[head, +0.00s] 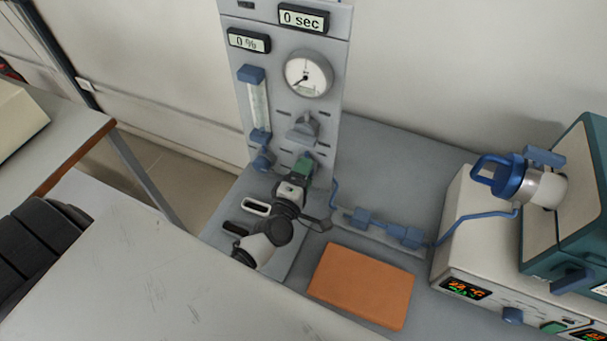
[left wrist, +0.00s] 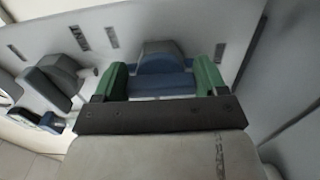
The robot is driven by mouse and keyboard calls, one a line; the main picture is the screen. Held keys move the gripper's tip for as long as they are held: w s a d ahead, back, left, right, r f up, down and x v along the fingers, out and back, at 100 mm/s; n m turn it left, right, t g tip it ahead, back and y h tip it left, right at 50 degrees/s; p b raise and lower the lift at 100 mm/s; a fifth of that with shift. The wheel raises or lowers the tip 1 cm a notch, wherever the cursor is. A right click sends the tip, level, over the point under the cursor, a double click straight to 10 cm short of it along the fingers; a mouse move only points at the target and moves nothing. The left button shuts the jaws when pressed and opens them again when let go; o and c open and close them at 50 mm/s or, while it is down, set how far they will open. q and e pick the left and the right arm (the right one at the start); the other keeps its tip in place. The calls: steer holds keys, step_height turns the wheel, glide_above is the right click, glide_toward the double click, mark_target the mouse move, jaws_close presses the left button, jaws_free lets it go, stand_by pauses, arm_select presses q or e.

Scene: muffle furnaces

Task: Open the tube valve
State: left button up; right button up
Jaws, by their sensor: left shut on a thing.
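The valve knob (left wrist: 160,84), blue with a grey top, sits low on the grey control panel (head: 268,100) and fills the space between my fingers in the left wrist view. My left gripper (head: 305,166) is at the panel's lower right, its green fingers one on each side of the knob, shut on it. In the left wrist view, the left gripper (left wrist: 162,80) shows both green fingers against the knob's sides. In the head view the knob is hidden behind the gripper. My right gripper is not in view.
A grey knob (head: 303,129) and a round gauge (head: 309,74) are above the gripper. A flow tube (head: 258,104) is at left. A blue pipe (head: 382,229) runs right toward a furnace (head: 575,205). An orange block (head: 360,284) lies on the bench in front.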

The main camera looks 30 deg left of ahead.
arm_select(q)
steer(key=o, duration=0.9)
steer(key=shift+s+d+b, duration=0.2)
steer(key=shift+s+b, duration=0.3)
steer(key=shift+s, duration=2.25)
steer(key=shift+s+d+b, duration=0.15)
steer(key=shift+s+b, duration=0.3)
steer(key=shift+s, duration=2.25)
